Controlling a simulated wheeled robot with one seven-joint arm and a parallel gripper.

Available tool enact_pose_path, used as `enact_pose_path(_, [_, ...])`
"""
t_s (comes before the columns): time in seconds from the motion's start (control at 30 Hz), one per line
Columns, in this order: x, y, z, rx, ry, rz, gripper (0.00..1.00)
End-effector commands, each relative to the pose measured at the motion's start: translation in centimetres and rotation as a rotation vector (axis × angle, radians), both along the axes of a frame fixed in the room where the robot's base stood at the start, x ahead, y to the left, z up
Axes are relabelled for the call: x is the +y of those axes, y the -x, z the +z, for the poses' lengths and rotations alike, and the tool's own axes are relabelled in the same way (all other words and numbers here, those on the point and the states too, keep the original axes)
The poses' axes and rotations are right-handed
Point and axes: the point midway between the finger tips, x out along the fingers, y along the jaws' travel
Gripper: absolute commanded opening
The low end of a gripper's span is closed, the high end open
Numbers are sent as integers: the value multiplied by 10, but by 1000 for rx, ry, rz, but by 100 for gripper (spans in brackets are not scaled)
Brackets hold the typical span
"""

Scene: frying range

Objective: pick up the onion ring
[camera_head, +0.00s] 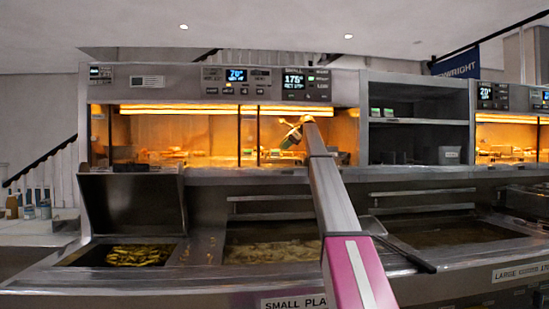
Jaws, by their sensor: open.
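My arm rises from the lower right, and its far end with my gripper (287,143) is small in front of the lit middle bay of the heated cabinet. The fingers are too small to make out clearly, and I see nothing held in them. No onion ring can be singled out. Golden fried food (162,154) lies on the floor of the heated cabinet's left bay. More small pieces show low in the middle bay, partly behind my gripper and too small to name.
A fryer well (140,255) with dark yellowish contents is at the left, under a raised metal lid (133,203). A wide vat (270,252) lies in the middle, and another (430,232) at the right. Dark shelves (415,135) stand right of the cabinet. Vertical posts divide the bays.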

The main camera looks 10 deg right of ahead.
Motion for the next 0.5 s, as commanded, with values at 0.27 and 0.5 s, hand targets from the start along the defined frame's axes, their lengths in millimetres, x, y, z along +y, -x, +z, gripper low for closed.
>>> enact_pose_path(0.27, [19,3,-21,1,1,0,95])
enact_pose_path(0.5, [38,2,-38,1,1,-1,95])
